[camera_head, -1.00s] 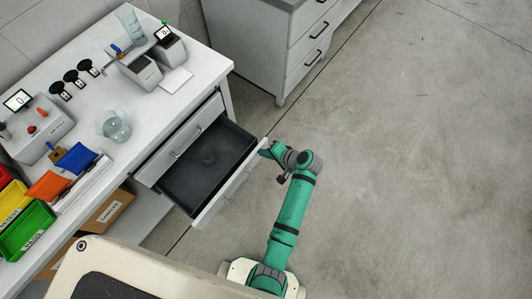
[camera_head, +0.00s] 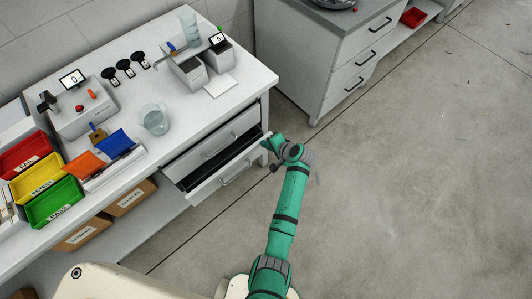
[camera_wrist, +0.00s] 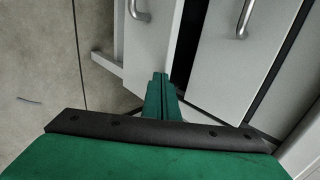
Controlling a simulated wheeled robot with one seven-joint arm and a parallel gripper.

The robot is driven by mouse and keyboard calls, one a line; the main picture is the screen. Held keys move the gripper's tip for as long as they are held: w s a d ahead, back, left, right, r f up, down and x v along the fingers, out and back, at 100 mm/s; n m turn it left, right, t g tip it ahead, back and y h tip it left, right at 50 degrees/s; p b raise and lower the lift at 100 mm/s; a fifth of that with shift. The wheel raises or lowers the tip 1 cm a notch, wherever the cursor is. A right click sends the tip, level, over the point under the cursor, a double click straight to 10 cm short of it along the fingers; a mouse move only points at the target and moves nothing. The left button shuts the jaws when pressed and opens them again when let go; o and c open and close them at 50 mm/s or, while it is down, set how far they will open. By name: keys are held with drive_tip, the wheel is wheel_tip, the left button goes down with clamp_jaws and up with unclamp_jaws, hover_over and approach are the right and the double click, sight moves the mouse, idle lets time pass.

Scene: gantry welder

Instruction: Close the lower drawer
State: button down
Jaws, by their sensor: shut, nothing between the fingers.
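The lower drawer (camera_head: 228,171) under the white workbench is open by a narrow gap, with its dark inside showing in a strip behind its front. Its front also shows in the wrist view (camera_wrist: 147,45), with a metal handle at the upper left. The upper drawer (camera_head: 213,143) above it is shut. My gripper (camera_head: 268,139) is shut and empty at the right end of the lower drawer's front. In the wrist view, my gripper's green fingers (camera_wrist: 160,82) are together near the front's edge by the dark gap; whether they touch it is hard to tell.
The white workbench (camera_head: 215,106) carries a glass beaker (camera_head: 154,119), small devices and red, yellow and green bins (camera_head: 54,202). Cardboard boxes (camera_head: 130,198) sit on the shelf below. A grey cabinet (camera_head: 335,60) stands behind. The floor to the right is clear.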

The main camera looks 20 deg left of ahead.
sight(255, 138)
drive_tip(key=shift+w+a, duration=0.45)
drive_tip(key=shift+a, duration=0.3)
drive_tip(key=shift+w+a, duration=0.45)
drive_tip(key=shift+a, duration=0.3)
drive_tip(key=shift+d, duration=0.15)
